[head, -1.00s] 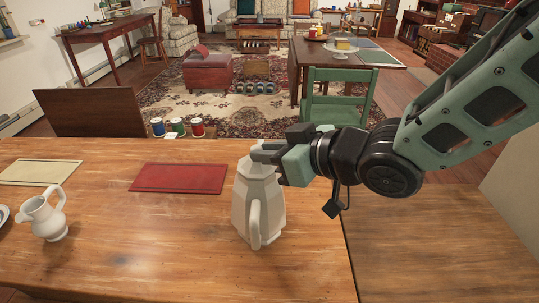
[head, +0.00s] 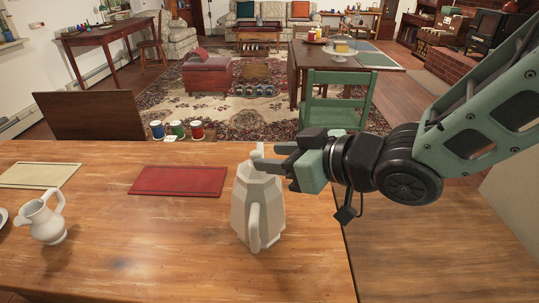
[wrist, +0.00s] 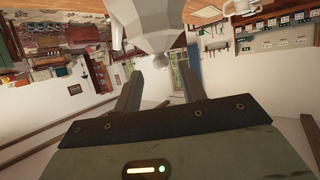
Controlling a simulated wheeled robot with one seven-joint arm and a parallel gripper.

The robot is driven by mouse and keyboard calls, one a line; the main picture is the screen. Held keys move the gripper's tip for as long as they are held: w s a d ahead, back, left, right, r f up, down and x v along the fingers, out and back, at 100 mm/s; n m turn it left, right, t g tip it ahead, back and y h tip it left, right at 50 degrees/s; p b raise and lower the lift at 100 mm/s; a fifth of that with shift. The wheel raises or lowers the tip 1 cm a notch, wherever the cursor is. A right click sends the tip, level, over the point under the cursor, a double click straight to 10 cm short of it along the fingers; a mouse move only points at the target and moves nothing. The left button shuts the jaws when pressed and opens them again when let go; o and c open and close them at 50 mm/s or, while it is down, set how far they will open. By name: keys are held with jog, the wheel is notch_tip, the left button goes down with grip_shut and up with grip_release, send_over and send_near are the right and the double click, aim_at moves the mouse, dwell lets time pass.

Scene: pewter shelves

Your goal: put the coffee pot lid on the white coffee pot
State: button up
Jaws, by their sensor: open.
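The white coffee pot (head: 258,205) stands upright on the wooden table, its handle toward me. The pale coffee pot lid (head: 258,153) is at the top of the pot, its knob sticking up; it appears seated, though my fingers partly hide the rim. My gripper (head: 272,159) is level with the lid and just to its right, fingers pointing left. In the wrist view the pot shows upside down at the top, and the lid's knob (wrist: 157,42) lies beyond the two spread fingers (wrist: 161,82), with nothing held between them.
A red board (head: 178,181) and a cream board (head: 40,174) lie on the table. A white pitcher (head: 42,220) stands at the left. Several coloured mugs (head: 178,130) stand beyond the table's far edge. The table front is clear.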

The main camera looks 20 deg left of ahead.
jog(key=v, duration=1)
jog(key=shift+p, duration=0.45)
jog(key=shift+w, duration=0.1)
jog(key=s+d+f+m+h, duration=0.1)
jog(key=d+f+m+h, duration=0.3)
jog(key=d+f+h, duration=0.35)
jog(key=s+d+m+g+h, duration=0.2)
jog(key=s+d+g+h, duration=0.2)
jog(key=s+d, duration=0.3)
jog(key=s+g, duration=0.1)
jog(key=s, duration=0.3)
jog(key=shift+s+d+r, duration=0.25)
jog(key=shift+h, duration=0.25)
